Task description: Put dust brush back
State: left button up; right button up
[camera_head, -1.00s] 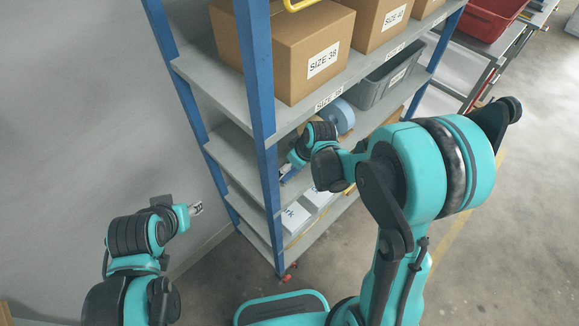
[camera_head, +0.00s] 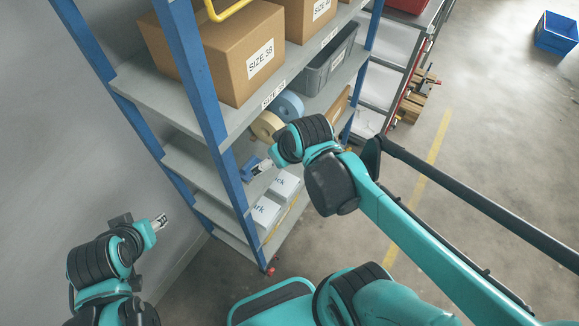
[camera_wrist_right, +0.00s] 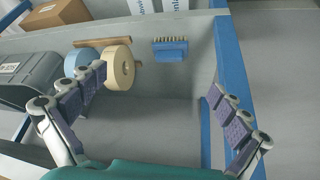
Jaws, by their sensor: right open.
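The dust brush (camera_wrist_right: 171,50) is blue with a row of pale bristles. In the right wrist view it lies on the grey shelf (camera_wrist_right: 150,125), beyond the gap between my right fingers and not touching them. My right gripper (camera_wrist_right: 158,85) is open and empty, its purple-padded fingers spread wide. In the head view the right gripper (camera_head: 256,168) is at the middle shelf level, beside the blue post; a blue patch near it may be the brush. My left gripper (camera_head: 159,221) is away from the shelf at the lower left, and its finger gap is too small to judge.
A cream tape roll (camera_wrist_right: 118,67) and a blue roll (camera_wrist_right: 80,61) stand left of the brush near a wooden bar. A grey bin (camera_wrist_right: 28,78) is further left. A blue post (camera_wrist_right: 234,75) bounds the shelf on the right. Cardboard boxes (camera_head: 228,52) fill the shelf above.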

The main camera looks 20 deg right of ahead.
jog(key=s+m, duration=0.1)
jog(key=s+d+t, duration=0.1)
jog(key=s, duration=0.1)
jog(key=s+r+m+h, duration=0.1)
jog(key=s, duration=0.1)
jog(key=shift+s+d+r+m, duration=0.1)
jog(key=shift+s+d+m, duration=0.15)
jog(key=shift+d+m, duration=0.1)
